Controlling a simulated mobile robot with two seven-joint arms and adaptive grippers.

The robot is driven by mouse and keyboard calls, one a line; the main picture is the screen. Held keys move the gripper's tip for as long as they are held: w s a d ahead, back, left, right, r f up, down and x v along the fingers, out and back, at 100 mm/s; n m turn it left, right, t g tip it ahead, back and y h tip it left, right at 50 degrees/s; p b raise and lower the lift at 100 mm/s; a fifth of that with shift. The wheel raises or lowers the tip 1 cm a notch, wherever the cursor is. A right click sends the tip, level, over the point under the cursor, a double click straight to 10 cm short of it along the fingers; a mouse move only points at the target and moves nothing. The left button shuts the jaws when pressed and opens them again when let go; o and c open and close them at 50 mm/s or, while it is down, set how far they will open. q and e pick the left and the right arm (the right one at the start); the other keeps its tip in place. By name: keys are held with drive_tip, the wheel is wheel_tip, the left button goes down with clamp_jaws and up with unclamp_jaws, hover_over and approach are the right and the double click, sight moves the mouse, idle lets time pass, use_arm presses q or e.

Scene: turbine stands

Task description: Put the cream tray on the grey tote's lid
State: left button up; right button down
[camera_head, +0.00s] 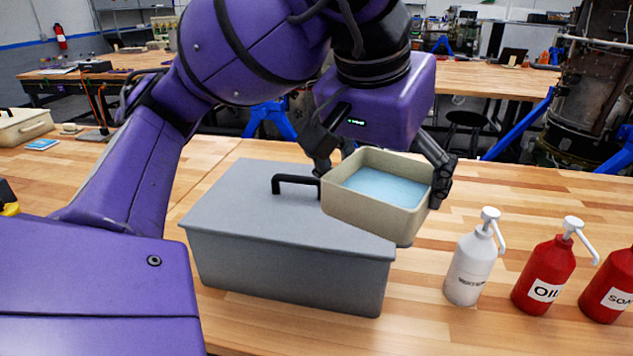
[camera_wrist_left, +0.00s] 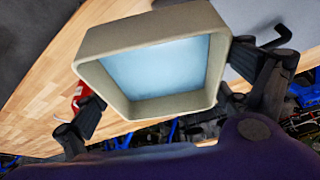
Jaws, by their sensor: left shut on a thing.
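The cream tray (camera_head: 372,221) with a light blue inside is held by my left gripper (camera_head: 385,175), one finger at each end. It hangs slightly tilted over the right part of the grey tote (camera_head: 290,273) and hides that part of the lid. The tote's grey lid (camera_head: 240,210) carries a black handle (camera_head: 297,180) just left of the tray. Whether the tray touches the lid cannot be told. In the left wrist view the tray (camera_wrist_left: 150,38) fills the middle between the fingers, and the lid's black handle (camera_wrist_left: 275,35) shows at upper right. My right gripper is not in view.
A white pump bottle (camera_head: 470,268) stands right of the tote, then a red oil bottle (camera_head: 543,275) and another red bottle (camera_head: 612,287). A beige case (camera_head: 22,127) lies at far left. The wooden table (camera_head: 430,325) is bare in front of the bottles.

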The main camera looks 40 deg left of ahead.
sight(366, 168)
use_arm(q)
drive_tip(key=w+a+f, duration=0.1)
drive_tip(key=a, duration=0.1)
drive_tip(key=w+a+f, duration=0.1)
drive_tip(key=w+a, duration=0.1)
drive_tip(key=w+a+f, duration=0.1)
drive_tip(key=w+a, duration=0.1)
drive_tip(key=shift+w+f, duration=0.15)
drive_tip(key=shift+f, duration=0.2)
drive_tip(key=w+a+f, duration=0.2)
drive_tip(key=f, duration=0.2)
drive_tip(key=shift+w+a+f, duration=0.35)
drive_tip(key=shift+w+a, duration=0.05)
drive_tip(key=shift+w+a+f, duration=0.15)
drive_tip(key=shift+f, duration=0.1)
drive_tip(key=f, duration=0.3)
drive_tip(key=shift+w+a, duration=0.15)
drive_tip(key=shift+a, duration=0.05)
drive_tip(key=shift+f, duration=0.3)
